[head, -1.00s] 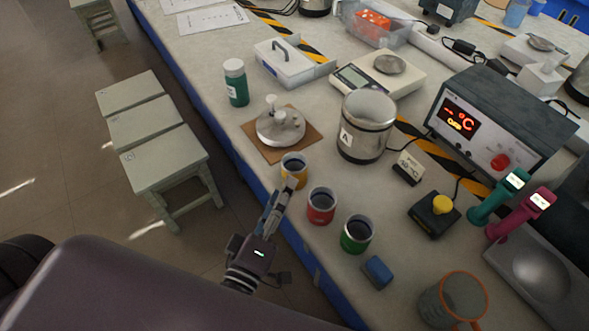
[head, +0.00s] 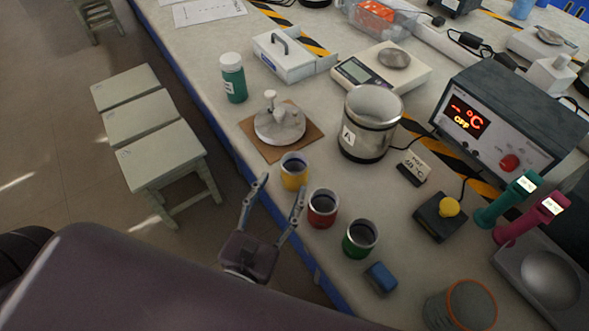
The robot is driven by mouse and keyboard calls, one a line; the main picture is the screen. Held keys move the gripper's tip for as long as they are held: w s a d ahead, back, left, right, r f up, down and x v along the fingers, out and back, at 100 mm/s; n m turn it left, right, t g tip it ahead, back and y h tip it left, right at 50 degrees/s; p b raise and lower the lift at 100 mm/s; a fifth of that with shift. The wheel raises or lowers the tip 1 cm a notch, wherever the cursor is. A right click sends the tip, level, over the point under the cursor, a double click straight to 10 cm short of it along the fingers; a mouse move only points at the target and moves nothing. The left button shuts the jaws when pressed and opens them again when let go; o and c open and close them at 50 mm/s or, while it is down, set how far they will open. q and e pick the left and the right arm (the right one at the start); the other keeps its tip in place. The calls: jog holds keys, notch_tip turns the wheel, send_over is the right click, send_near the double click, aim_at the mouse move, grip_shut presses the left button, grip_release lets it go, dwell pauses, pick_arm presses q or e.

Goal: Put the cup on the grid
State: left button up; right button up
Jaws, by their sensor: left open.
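Three small cups stand upright in a row on the bench: a yellow cup (head: 294,172), a red cup (head: 322,209) and a green cup (head: 360,239). A larger steel cup (head: 367,125) marked A stands behind them. I cannot make out a clear grid. A round metal disc with a knob (head: 280,124) lies on a brown board (head: 309,131) behind the yellow cup. My left gripper (head: 282,186) is open and empty, its fingers spread at the bench edge just in front of the yellow cup. My right gripper is not in view.
A green-labelled bottle (head: 233,78), a scale (head: 380,75) and a heater box (head: 500,125) stand farther back. A blue block (head: 380,278) and a grey pot with an orange rim (head: 462,305) are at the right front. Stools (head: 160,155) stand left of the bench.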

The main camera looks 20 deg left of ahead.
aim_at(290, 175)
pick_arm(q)
jog(key=shift+w+n, duration=0.1)
jog(key=shift+n, duration=0.5)
jog(key=shift+w+r, duration=0.1)
jog(key=shift+w, duration=0.15)
jog(key=w, duration=0.2)
jog(key=w+p, duration=0.1)
jog(key=w, duration=0.1)
jog(key=w+p, duration=0.1)
jog(key=w, duration=0.1)
jog(key=shift+w+d, duration=0.1)
jog(key=shift+d, duration=0.25)
jog(key=shift+w+f, duration=0.2)
jog(key=shift+w, duration=0.3)
jog(key=c, duration=1)
jog(key=shift+c, duration=0.2)
jog(key=shift+r+p, duration=0.1)
jog(key=shift+p, duration=0.2)
